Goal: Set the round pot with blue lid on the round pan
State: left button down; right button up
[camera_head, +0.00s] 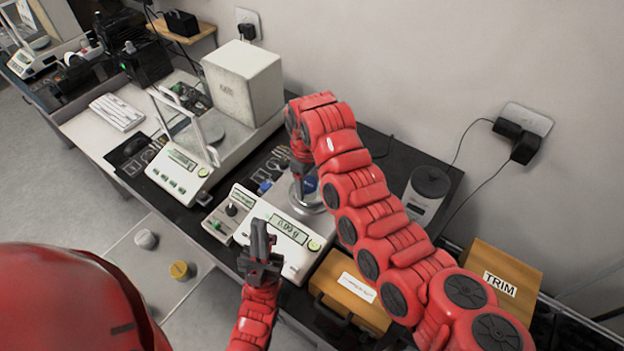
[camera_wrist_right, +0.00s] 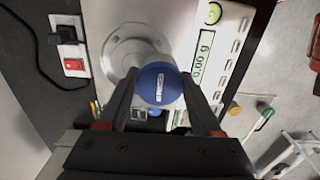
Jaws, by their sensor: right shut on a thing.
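The round pot with blue lid (camera_wrist_right: 160,84) is between the fingers of my right gripper (camera_wrist_right: 163,112), which is shut on it. In the head view a bit of the blue lid (camera_head: 309,184) shows beside my right gripper (camera_head: 302,172). The round pan (camera_wrist_right: 125,52) is a steel disc on the scale, partly hidden behind the pot; its rim shows in the head view (camera_head: 310,207). The pot is over the pan's edge in the wrist view; the gap below it is hidden. My left gripper (camera_head: 262,230) is in front of the scale, its fingers seen edge-on.
The scale's display (camera_head: 289,230) reads 0.00 g. A power switch with a cable (camera_wrist_right: 73,68) shows in the wrist view.

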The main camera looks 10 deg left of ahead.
aim_at(311, 177)
jog(key=shift+w+f+b, duration=0.25)
jog(key=shift+w+b, duration=0.1)
jog(key=shift+w, duration=0.75)
jog(key=shift+w+d+f+b, duration=0.1)
jog(key=shift+w+f+b, duration=0.05)
jog(key=shift+w+b, duration=0.2)
jog(key=shift+w, duration=0.25)
jog(key=shift+w+b, duration=0.2)
jog(key=shift+b, duration=0.45)
jog(key=shift+w+b, duration=0.25)
jog(key=shift+b, duration=0.2)
jog(key=shift+f+p, duration=0.1)
jog(key=shift+p, duration=0.6)
jog(key=shift+f, duration=0.95)
jog(key=shift+w+f+b, duration=0.1)
jog(key=shift+f+b, duration=0.35)
jog(key=shift+f, duration=0.05)
